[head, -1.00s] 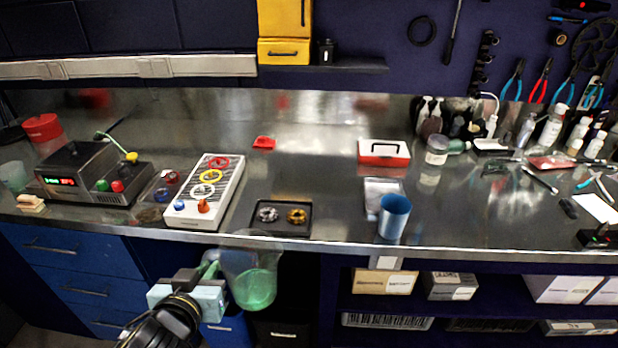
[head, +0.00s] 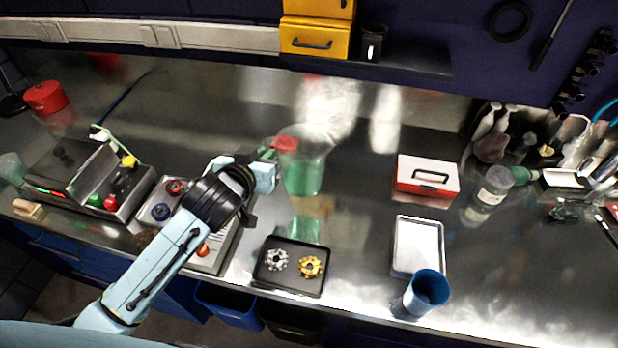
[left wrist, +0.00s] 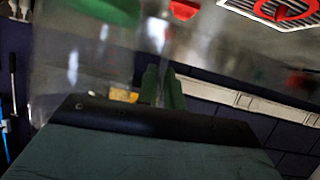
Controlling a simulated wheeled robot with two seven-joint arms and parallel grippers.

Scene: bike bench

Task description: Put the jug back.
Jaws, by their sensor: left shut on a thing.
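The clear jug (head: 303,178) with green liquid in its lower part is upright over the steel bench. A green reflection lies below it with a gap, so it appears to be held above the surface. My left gripper (head: 268,160) comes in from the left and is shut on the jug's handle side; the fingertips are partly hidden. In the left wrist view, the jug's clear wall (left wrist: 85,60) fills the left part, with green liquid (left wrist: 105,10) at the top edge. The green finger parts (left wrist: 163,88) show beside it. My right gripper is not in view.
A black tray (head: 272,286) with a silver and a gold part lies in front of the jug. A small red dish (head: 285,143) is behind it. To the right are a red-and-white box (head: 427,176), a pale tray (head: 417,240) and a blue cup (head: 428,290). Bench between is clear.

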